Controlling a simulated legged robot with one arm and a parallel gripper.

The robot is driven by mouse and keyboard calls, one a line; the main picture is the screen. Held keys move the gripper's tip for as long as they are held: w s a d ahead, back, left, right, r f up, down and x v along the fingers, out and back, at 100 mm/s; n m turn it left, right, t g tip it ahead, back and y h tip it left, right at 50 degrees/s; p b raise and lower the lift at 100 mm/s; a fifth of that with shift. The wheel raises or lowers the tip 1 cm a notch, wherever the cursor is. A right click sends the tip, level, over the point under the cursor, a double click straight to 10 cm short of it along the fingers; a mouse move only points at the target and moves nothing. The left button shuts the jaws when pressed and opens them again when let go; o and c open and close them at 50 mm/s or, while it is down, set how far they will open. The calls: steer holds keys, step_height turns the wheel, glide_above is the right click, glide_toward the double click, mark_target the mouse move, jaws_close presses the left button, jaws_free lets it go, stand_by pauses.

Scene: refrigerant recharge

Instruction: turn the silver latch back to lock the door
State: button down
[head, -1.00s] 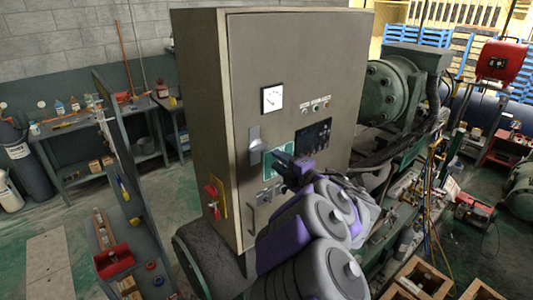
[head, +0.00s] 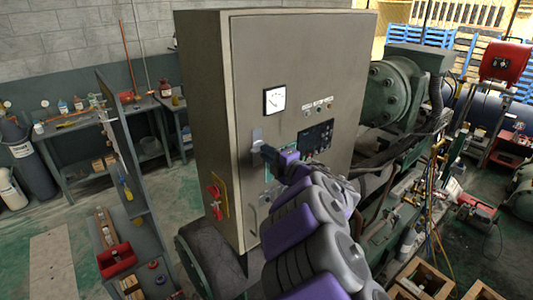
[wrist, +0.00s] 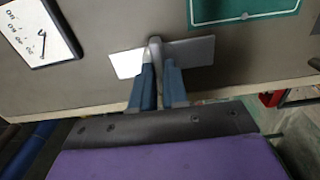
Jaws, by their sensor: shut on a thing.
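The silver latch (head: 257,134) is on the left side of the grey cabinet door (head: 290,60). The door looks closed against the cabinet. In the wrist view the latch plate (wrist: 195,52) lies across the picture, with a raised handle (wrist: 155,46) at its middle. My gripper (head: 264,153) is at the latch, covering its lower part in the head view. In the wrist view the blue fingers of my gripper (wrist: 158,76) are shut on the latch handle, one on each side. The handle's lower end is hidden between the fingers.
A white-faced gauge (head: 274,101) is above the latch. A dark control panel (head: 315,138) and a green label (wrist: 240,8) are beside it. A red switch (head: 215,196) is on the cabinet's left side. Green machinery (head: 395,90) stands close on the right.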

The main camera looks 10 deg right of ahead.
steer(key=shift+f+m+p, duration=0.1)
steer(key=shift+m+p, duration=1.3)
steer(key=shift+p, duration=0.4)
steer(key=shift+f+m+p, duration=0.15)
steer(key=shift+m+p, duration=0.65)
steer(key=shift+p, duration=0.05)
steer(key=shift+s+m+p, duration=0.1)
steer(key=shift+m+p, duration=1.7)
steer(key=shift+p, duration=0.45)
steer(key=shift+m, duration=0.5)
steer(key=m, duration=0.4)
steer(key=shift+m, duration=0.3)
